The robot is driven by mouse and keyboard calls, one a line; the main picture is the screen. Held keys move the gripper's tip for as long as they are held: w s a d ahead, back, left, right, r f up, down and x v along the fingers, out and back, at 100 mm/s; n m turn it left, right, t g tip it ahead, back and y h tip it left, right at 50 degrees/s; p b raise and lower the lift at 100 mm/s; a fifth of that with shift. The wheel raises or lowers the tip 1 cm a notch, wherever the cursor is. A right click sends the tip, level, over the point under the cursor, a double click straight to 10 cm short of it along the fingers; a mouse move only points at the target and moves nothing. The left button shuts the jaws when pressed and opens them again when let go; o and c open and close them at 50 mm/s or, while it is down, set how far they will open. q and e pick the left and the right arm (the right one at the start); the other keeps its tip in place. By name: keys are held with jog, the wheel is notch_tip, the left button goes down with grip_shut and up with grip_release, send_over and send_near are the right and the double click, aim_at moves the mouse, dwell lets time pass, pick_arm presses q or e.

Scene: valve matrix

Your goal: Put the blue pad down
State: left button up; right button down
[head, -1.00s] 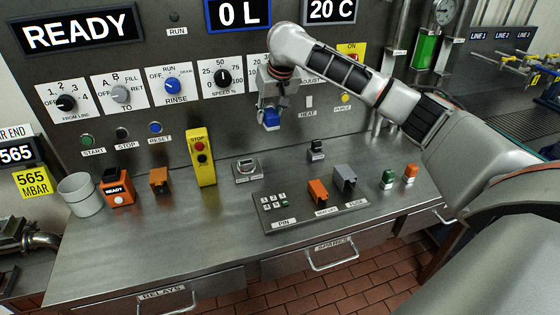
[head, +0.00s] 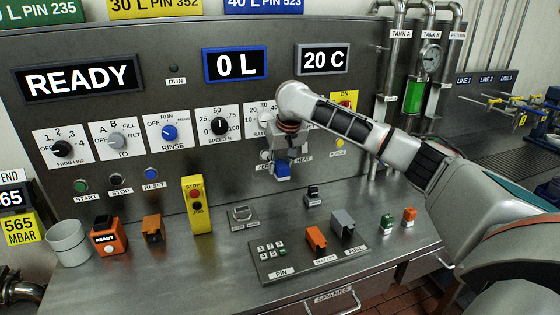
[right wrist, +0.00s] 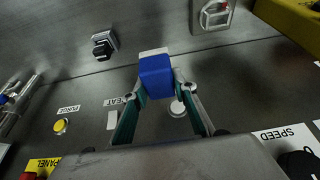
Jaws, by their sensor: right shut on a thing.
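The blue pad (head: 283,170) is a small blue block with a pale strip along one edge. It also shows in the right wrist view (right wrist: 156,78), between the two green-sided fingers. My right gripper (head: 284,160) is shut on it and holds it in the air in front of the panel, above the steel bench (head: 215,270). In the right wrist view, my right gripper (right wrist: 160,95) has a finger on each side of the pad. My left gripper is not in view.
On the bench stand a grey cup (head: 69,243), an orange READY box (head: 108,237), a yellow stop box (head: 197,205), a metal-framed device (head: 242,215), a small black block (head: 312,196) and a PIN plate (head: 268,265). Green (head: 386,224) and orange (head: 409,217) blocks stand right. The front-left bench is clear.

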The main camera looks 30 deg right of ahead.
notch_tip(320, 180, down, 9)
jog(key=shift+r+b, duration=0.1)
jog(key=shift+b, duration=0.45)
jog(key=shift+f+p, duration=0.55)
jog(key=shift+p, duration=0.2)
jog(key=shift+f+p, duration=0.65)
jog(key=shift+f, duration=1.2)
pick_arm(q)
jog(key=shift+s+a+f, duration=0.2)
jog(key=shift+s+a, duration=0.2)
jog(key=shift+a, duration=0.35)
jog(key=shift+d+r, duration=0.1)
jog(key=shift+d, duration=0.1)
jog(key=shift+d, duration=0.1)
pick_arm(e)
jog(key=shift+f, duration=0.15)
jog(key=shift+f, duration=0.1)
jog(key=c, duration=1.6)
grip_release()
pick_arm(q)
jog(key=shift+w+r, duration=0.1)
